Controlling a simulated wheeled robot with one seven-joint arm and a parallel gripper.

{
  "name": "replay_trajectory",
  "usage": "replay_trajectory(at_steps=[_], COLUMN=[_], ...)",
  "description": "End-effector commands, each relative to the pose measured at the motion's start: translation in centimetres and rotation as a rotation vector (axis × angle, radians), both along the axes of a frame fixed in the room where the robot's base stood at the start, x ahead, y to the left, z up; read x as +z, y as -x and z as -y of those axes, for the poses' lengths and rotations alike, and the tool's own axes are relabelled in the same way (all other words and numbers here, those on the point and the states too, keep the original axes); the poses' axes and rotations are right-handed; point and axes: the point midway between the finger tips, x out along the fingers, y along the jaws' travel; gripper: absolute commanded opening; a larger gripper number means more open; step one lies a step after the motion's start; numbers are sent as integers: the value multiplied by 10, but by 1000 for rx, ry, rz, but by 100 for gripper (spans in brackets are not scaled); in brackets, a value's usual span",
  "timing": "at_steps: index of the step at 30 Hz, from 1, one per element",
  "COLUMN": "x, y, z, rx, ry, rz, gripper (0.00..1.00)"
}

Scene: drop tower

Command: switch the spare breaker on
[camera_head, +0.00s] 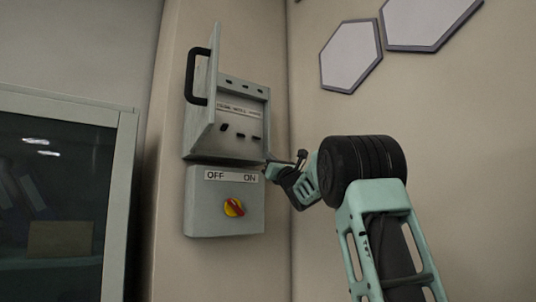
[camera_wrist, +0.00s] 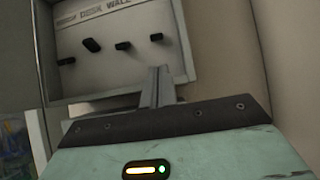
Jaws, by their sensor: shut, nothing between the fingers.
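The grey breaker box (camera_head: 266,100) is on the wall with its door (camera_head: 204,112) swung open to the left. Several small black breaker levers (camera_head: 241,135) sit in a row under a label strip; in the wrist view the rightmost lever (camera_wrist: 156,37) is nearest above my fingers. DESK and WALL are readable there; the spare breaker's label is not, so I cannot tell which lever it is. The second lever from the left (camera_wrist: 91,45) is tilted differently from the others. My gripper (camera_head: 268,162) is shut and empty at the box's lower right corner; its fingers (camera_wrist: 157,80) point at the panel below the levers.
Below is a grey switch box (camera_head: 208,222) marked OFF and ON, with a red and yellow rotary knob (camera_head: 234,207). The open door's black handle (camera_head: 191,78) sticks out left. A glass-fronted cabinet (camera_head: 127,190) stands at left. Hexagonal panels (camera_head: 350,57) hang on the right wall.

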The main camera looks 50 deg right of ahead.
Motion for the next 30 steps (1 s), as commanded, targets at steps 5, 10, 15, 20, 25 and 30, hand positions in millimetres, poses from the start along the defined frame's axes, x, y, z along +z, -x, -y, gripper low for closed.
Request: replay_trajectory(at_steps=[5, 10, 15, 20, 25, 30], x=[26, 41, 49, 52, 51, 51], y=[-24, -43, -56, -62, -63, -63], z=[6, 11, 14, 15, 15, 15], rx=[1, 0, 0, 1, 1, 1], ry=[-2, -2, -2, -1, -1, -1], rz=[-2, -1, -1, 0, 0, 0], gripper=[0, 0, 0, 0, 0, 0])
